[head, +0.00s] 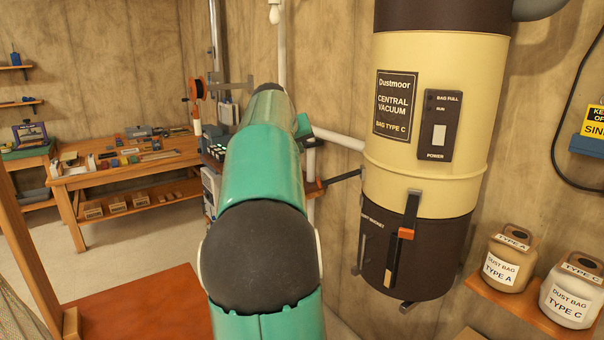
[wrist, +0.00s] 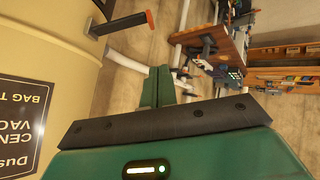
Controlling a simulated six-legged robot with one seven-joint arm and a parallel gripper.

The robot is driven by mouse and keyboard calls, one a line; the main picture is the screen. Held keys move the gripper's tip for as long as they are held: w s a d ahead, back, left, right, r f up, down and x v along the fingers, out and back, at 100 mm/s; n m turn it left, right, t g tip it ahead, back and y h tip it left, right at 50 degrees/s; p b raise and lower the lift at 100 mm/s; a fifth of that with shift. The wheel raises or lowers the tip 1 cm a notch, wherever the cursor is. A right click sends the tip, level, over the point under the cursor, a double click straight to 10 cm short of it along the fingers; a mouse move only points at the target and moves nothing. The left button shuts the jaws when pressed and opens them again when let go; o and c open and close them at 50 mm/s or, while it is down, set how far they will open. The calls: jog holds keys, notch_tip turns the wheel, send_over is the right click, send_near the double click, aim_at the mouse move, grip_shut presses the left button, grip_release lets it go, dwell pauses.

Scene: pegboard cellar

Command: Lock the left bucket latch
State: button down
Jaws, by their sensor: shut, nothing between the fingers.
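The cream and dark brown vacuum canister (head: 430,120) hangs on the wall at right in the head view. The left bucket latch (head: 345,176) is a dark lever sticking out sideways from the canister's left side, swung away from the bucket (head: 432,260). In the wrist view the same latch (wrist: 120,23) shows at upper left with an orange tip. My gripper (wrist: 157,72) is shut and empty, apart from the lever and to its lower right in the wrist view. In the head view my arm hides most of the gripper.
A front latch (head: 410,212) with an orange tip hangs down over the bucket. White pipes run behind my arm. A shelf (head: 490,297) with two dust bag jars (head: 512,258) (head: 570,290) stands at right. A workbench (head: 130,175) with tools is at back left. A reddish tabletop (head: 150,310) is at lower left.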

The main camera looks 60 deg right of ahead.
jog(key=shift+s+d+r, duration=0.1)
jog(key=shift+s+d, duration=0.1)
jog(key=shift+d, duration=0.2)
jog(key=shift+d, duration=0.1)
jog(key=s+a+f+x, duration=0.1)
jog(key=f+x, duration=0.1)
jog(key=x, duration=1)
jog(key=shift+s+f, duration=0.15)
jog(key=shift+s, duration=0.2)
jog(key=shift+w+f, duration=0.1)
